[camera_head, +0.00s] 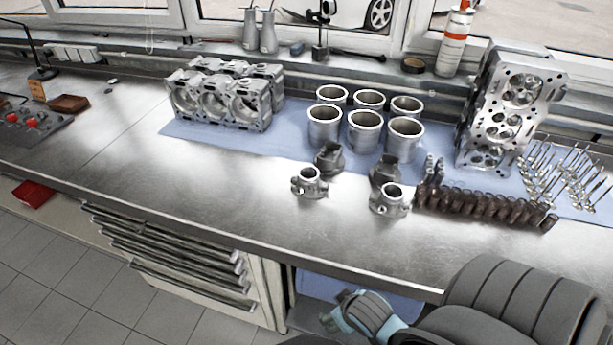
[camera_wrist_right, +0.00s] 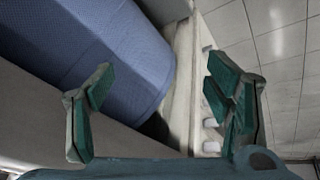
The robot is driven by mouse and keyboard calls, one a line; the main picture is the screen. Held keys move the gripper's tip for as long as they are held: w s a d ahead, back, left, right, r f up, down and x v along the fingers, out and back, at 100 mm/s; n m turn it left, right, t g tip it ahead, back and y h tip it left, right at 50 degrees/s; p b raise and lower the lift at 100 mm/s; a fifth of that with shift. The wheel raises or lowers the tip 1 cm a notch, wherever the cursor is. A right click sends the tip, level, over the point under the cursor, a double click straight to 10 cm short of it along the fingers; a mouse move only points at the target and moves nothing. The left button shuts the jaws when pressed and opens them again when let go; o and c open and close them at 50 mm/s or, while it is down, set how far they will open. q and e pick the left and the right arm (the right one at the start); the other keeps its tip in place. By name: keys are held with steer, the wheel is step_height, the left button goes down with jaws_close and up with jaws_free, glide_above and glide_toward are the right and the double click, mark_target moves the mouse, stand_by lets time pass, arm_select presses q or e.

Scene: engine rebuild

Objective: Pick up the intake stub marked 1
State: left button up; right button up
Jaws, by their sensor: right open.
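Two silver flanged stubs stand on the steel bench near its front, one at left (camera_head: 309,183) and one at right (camera_head: 390,201). Two darker stub-like parts stand just behind them, one at left (camera_head: 329,158) and one at right (camera_head: 384,171). No number is legible on any of them, so I cannot tell which is marked 1. My right gripper (camera_head: 338,314) is low, in front of the bench and below its top, well apart from the stubs. In the right wrist view its teal fingers (camera_wrist_right: 160,85) are spread and empty. My left gripper is not in view.
Several cylinder liners (camera_head: 365,130), an engine block (camera_head: 226,95) and a cylinder head (camera_head: 510,110) stand behind on a blue mat (camera_head: 285,140). A dark camshaft-like row (camera_head: 485,208) and valves (camera_head: 562,175) lie right. The bench's front left is clear. A blue rounded surface (camera_wrist_right: 100,50) is near my right gripper.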

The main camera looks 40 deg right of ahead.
mark_target(304, 170)
step_height(304, 170, up, 10)
steer(key=p, duration=0.2)
steer(key=w+d+r+t, duration=0.1)
steer(key=w, duration=0.1)
steer(key=w+d+r+m+t+h, duration=0.1)
steer(key=w+d+t, duration=0.1)
steer(key=w, duration=0.1)
steer(key=w+d+r+t, duration=0.1)
steer(key=w+d+r, duration=0.1)
steer(key=w, duration=0.1)
steer(key=shift+r, duration=0.1)
steer(key=w+d+r+m+t, duration=0.1)
steer(key=w+d+r+t, duration=0.45)
steer(key=w, duration=0.35)
steer(key=shift+g, duration=0.35)
steer(key=b+x, duration=0.1)
steer(key=x, duration=0.3)
steer(key=b+x, duration=0.1)
steer(key=x, duration=0.4)
steer(key=r+b+x, duration=0.1)
steer(key=b+x, duration=0.1)
steer(key=x, duration=0.3)
steer(key=shift+w+f, duration=0.1)
steer(key=shift+w, duration=0.3)
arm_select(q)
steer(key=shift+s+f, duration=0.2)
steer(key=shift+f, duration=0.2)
arm_select(e)
steer(key=c, duration=1.5)
steer(key=shift+c, duration=0.2)
